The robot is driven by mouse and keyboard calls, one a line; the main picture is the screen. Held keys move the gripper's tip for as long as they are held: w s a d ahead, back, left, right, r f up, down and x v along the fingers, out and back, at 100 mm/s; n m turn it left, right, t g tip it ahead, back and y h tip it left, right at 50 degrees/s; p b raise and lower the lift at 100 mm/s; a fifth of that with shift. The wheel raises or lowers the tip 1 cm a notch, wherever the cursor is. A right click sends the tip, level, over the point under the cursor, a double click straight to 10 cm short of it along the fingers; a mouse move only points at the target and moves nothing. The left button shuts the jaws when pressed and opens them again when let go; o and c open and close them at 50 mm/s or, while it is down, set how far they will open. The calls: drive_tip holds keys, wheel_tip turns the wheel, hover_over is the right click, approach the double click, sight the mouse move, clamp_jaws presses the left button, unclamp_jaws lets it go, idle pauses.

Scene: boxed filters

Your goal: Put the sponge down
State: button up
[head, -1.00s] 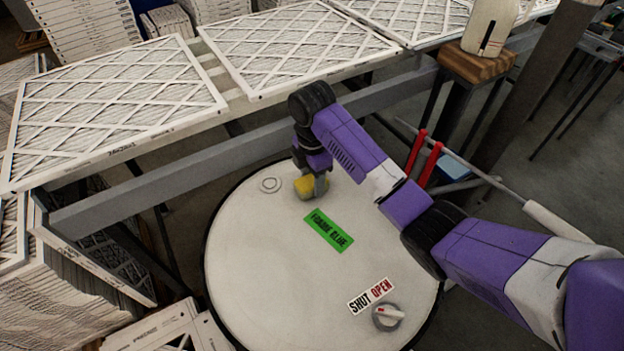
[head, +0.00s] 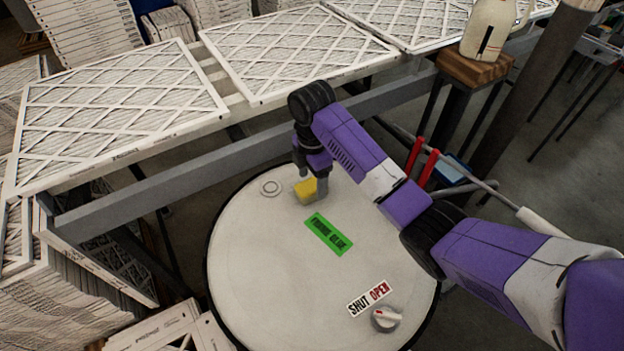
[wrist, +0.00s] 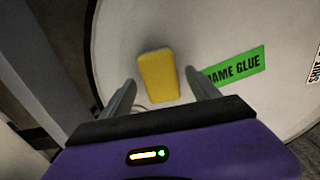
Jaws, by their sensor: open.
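In the wrist view the sponge (wrist: 159,76) lies between and just ahead of the two grey fingers, with gaps on both sides. My gripper (head: 312,185) points down at the sponge and is open; in the wrist view its fingertips (wrist: 160,85) stand apart. In the head view a finger partly hides the sponge.
A grey rail (head: 150,195) and boxed filters (head: 120,110) stand behind. Red handles (head: 428,168) are to the right.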

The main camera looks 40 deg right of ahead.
sight(312, 184)
wheel_tip(312, 184, up, 10)
drive_tip(key=p, duration=0.2)
idle(0.3)
